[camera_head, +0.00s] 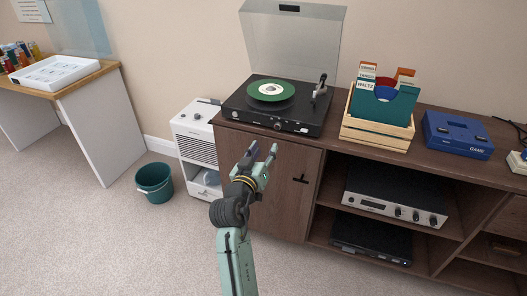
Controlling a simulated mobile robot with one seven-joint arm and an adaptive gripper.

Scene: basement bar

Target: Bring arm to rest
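My arm reaches up from the bottom middle of the head view. My gripper (262,154) is at its end, in front of the wooden cabinet door and below the turntable's front edge. Its two fingers stand apart with nothing between them. The fingers look clear of the cabinet, though the exact gap is hard to judge.
A turntable (304,122) with a green record (270,91) and raised lid stands on the cabinet (272,182). Right of it are a record crate (376,135) and a blue game box (457,134). A white appliance (194,136) and teal bucket (154,182) stand left. Open carpet lies front left.

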